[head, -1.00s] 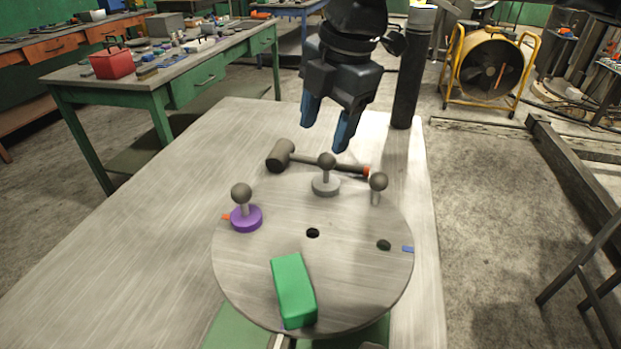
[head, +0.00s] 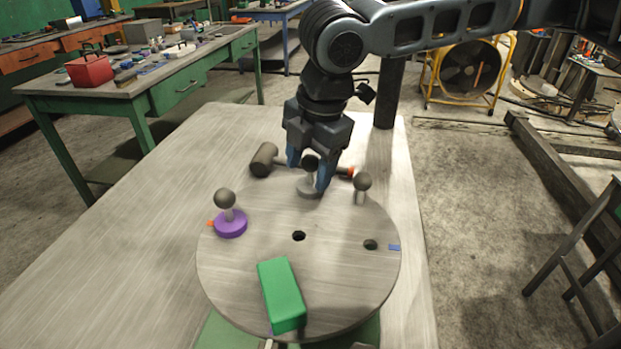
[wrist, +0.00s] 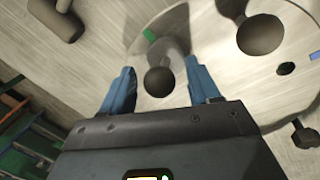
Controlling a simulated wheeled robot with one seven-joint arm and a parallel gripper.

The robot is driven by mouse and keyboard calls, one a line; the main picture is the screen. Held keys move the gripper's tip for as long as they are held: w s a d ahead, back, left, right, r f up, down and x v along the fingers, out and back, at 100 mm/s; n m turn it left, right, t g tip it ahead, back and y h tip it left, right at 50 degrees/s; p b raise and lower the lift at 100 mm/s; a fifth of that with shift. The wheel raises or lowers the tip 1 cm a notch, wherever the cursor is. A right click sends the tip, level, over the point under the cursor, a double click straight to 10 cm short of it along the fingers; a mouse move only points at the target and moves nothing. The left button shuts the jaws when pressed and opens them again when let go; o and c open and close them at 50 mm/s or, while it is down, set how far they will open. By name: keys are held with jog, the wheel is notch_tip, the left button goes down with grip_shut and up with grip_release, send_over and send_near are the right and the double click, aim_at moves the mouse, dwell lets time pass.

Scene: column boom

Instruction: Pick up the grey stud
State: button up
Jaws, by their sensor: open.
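The grey stud (head: 307,188) stands upright near the back edge of the round disc, with a round grey base and a dark ball on top. My gripper (head: 308,176) points down over it, open, with one blue finger on each side of the stud. In the wrist view the dark ball (wrist: 159,81) sits between the two open fingertips (wrist: 160,88), with a gap on each side. The stud's base is partly hidden by my right finger in the head view.
A green block (head: 281,296) lies on the front of the disc (head: 335,280). A dark hammer (head: 264,160) lies behind on the table. Two holes are in the disc.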

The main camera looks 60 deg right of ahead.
jog(key=shift+c, duration=0.3)
jog(key=c, duration=1)
jog(key=shift+c, duration=0.2)
jog(key=shift+r, duration=0.5)
jog(key=r, duration=0.3)
jog(key=shift+s+d+r, duration=0.2)
jog(key=shift+d+r, duration=0.1)
jog(key=s+d+r, duration=0.6)
jog(key=s+d, duration=0.1)
jog(key=d, duration=0.1)
jog(key=shift+s+r, duration=0.25)
jog(key=shift+s, duration=0.1)
